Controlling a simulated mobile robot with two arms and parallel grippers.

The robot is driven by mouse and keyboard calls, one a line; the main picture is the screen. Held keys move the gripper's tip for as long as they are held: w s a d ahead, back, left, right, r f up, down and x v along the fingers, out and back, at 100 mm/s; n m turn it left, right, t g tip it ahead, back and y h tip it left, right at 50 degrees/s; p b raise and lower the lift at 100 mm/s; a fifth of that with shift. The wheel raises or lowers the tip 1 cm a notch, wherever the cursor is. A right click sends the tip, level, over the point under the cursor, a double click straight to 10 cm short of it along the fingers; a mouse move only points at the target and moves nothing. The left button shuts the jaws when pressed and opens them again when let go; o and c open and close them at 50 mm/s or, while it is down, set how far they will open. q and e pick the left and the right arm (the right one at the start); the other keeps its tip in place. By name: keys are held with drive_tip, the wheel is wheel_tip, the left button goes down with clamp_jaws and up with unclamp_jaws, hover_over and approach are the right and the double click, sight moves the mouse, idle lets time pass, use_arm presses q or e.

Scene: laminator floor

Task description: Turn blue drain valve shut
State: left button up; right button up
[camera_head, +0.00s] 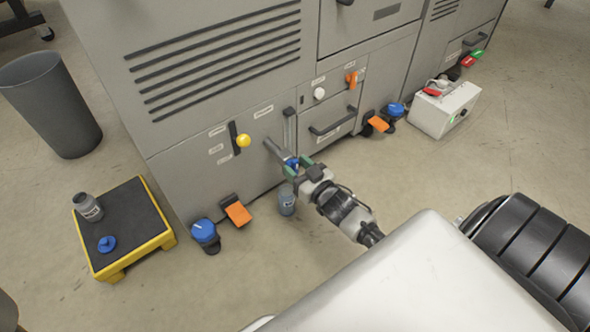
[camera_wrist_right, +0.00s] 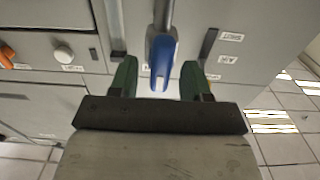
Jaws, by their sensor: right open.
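The blue drain valve (camera_head: 291,162) sits at the end of a grey pipe (camera_head: 276,149) that sticks out from the front of the grey machine. In the right wrist view its blue lever (camera_wrist_right: 161,62) hangs between my green fingers, with a gap on either side. My right gripper (camera_head: 299,167) is open around the lever, which I do not see it gripping. In the head view the fingers partly cover the valve. A grey bottle (camera_head: 287,203) stands on the floor below the valve. My left gripper is not in view.
A yellow lever knob (camera_head: 243,141) is on the panel left of the valve. Blue-capped casters (camera_head: 205,232) and orange pedals (camera_head: 238,212) stick out at the machine's base. A low yellow-edged step (camera_head: 126,222) stands left, a white box (camera_head: 445,108) right.

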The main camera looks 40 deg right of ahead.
drive_tip(key=shift+w, duration=0.45)
drive_tip(key=shift+c, duration=0.3)
drive_tip(key=c, duration=0.8)
drive_tip(key=shift+o, duration=0.2)
